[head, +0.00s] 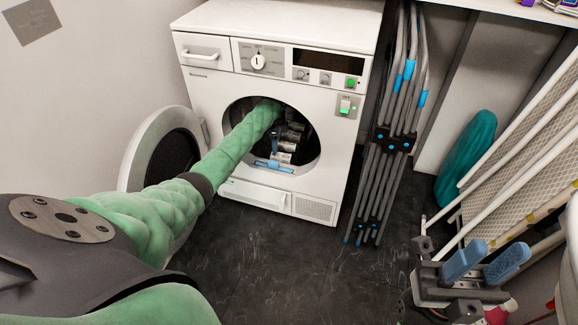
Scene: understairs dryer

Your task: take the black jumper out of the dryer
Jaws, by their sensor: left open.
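The white dryer (205,88) stands against the back wall with its round door (141,136) swung open to the left. My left arm reaches through the round opening. My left gripper (284,150) is inside the drum mouth, with its jaws open and partly hidden by shadow. The black jumper cannot be told apart from the dark drum interior, so I cannot tell whether the gripper touches it. My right gripper (495,255) is at the lower right, away from the dryer, with its two blue pads apart and nothing between them.
A folded grey drying rack (388,140) stands upright just right of the dryer. A teal oval object (467,155) and a leaning ironing board (525,140) are on the right, near my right gripper. Dark floor (285,260) in front of the dryer is clear.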

